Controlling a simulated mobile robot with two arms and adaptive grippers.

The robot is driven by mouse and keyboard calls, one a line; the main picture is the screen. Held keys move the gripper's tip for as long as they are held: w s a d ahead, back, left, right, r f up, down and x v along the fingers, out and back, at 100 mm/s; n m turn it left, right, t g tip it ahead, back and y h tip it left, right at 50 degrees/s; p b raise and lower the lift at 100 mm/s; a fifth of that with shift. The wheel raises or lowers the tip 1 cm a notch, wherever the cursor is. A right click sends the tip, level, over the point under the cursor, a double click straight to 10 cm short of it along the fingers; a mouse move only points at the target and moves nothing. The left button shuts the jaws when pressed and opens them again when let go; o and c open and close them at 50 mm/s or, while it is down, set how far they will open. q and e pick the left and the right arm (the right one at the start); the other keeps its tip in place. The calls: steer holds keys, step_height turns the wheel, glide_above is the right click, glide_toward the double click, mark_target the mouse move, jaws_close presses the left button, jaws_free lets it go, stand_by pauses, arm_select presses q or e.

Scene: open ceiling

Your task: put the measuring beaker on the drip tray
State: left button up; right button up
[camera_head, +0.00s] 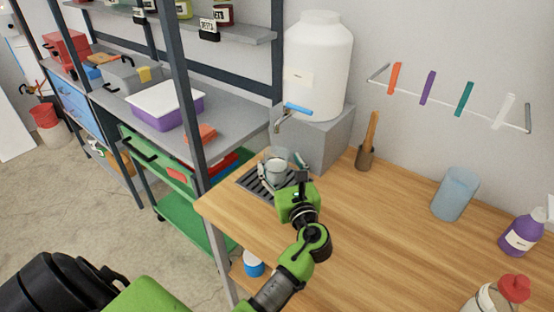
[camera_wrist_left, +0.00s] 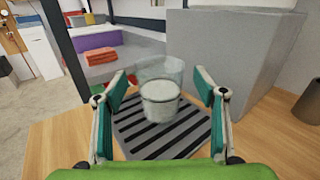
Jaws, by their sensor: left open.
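The clear measuring beaker (camera_head: 277,160) holds whitish contents and stands upright on the dark slatted drip tray (camera_head: 252,184), below the tap of the white water container. In the left wrist view the beaker (camera_wrist_left: 160,98) appears over the far part of the tray (camera_wrist_left: 138,140), with its base on the slats. My left gripper (camera_head: 281,170) is open at the beaker. In the left wrist view its two fingers (camera_wrist_left: 160,80) stand apart on either side of the beaker, with gaps visible. My right gripper is not in view.
The white container (camera_head: 318,65) with a blue-handled tap (camera_head: 290,112) sits on a grey block (camera_head: 325,140) behind the tray. A wooden-handled tool in a holder (camera_head: 366,155) and a blue cup (camera_head: 455,194) stand to the right. The middle of the wooden counter (camera_head: 375,235) is clear.

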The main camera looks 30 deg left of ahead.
arm_select(q)
steer(key=b+v, duration=0.1)
steer(key=v, duration=0.7)
steer(key=shift+s+d, duration=0.1)
steer(key=shift+d, duration=0.05)
